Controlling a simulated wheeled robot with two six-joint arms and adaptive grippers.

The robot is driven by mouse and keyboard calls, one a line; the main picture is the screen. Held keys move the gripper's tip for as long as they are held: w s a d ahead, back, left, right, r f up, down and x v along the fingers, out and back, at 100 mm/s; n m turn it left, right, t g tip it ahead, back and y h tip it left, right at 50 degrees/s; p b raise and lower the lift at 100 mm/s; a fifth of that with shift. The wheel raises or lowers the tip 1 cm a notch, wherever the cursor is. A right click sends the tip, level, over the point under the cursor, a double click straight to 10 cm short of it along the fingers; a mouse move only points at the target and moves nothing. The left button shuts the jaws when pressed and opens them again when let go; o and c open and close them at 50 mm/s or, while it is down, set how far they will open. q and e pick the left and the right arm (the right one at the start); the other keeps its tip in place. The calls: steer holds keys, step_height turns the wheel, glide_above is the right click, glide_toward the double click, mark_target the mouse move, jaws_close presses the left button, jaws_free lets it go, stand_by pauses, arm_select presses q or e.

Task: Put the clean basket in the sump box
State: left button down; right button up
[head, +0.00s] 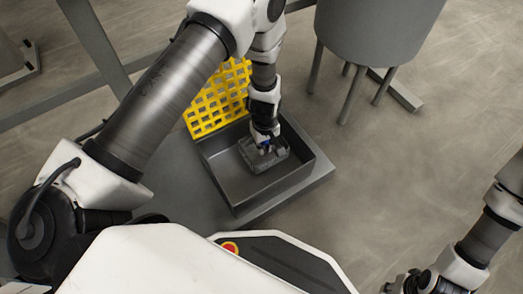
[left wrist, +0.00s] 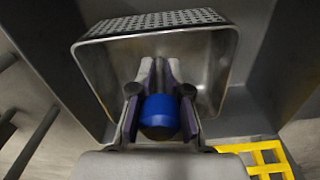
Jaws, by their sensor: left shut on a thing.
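My left gripper (head: 264,143) points down over the sump box (head: 237,190), a dark grey open-topped box. It is shut on the blue grip (left wrist: 159,115) of the metal basket. The grey basket (head: 272,160) is within the sump box's walls, near its middle and far side. In the left wrist view the basket (left wrist: 208,62) shows a shiny inside and a perforated wall. I cannot tell whether its underside touches the box floor. My right gripper (head: 403,284) is at the bottom right edge, partly cut off, away from the box.
A yellow grating (head: 217,103) leans upright at the box's far left edge; it also shows in the left wrist view (left wrist: 262,157). A grey tank on legs (head: 372,35) stands at the back right. Grey frame beams are at upper left. The concrete floor at right is clear.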

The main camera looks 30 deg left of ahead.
mark_target(264, 157)
arm_select(q)
step_height(264, 157, down, 7)
steer(key=b, duration=0.3)
steer(key=shift+r, duration=0.25)
steer(key=c, duration=1.1)
jaws_free()
step_height(264, 157, up, 12)
steer(key=p, duration=0.7)
steer(key=shift+r+p, duration=0.1)
steer(key=shift+p, duration=0.25)
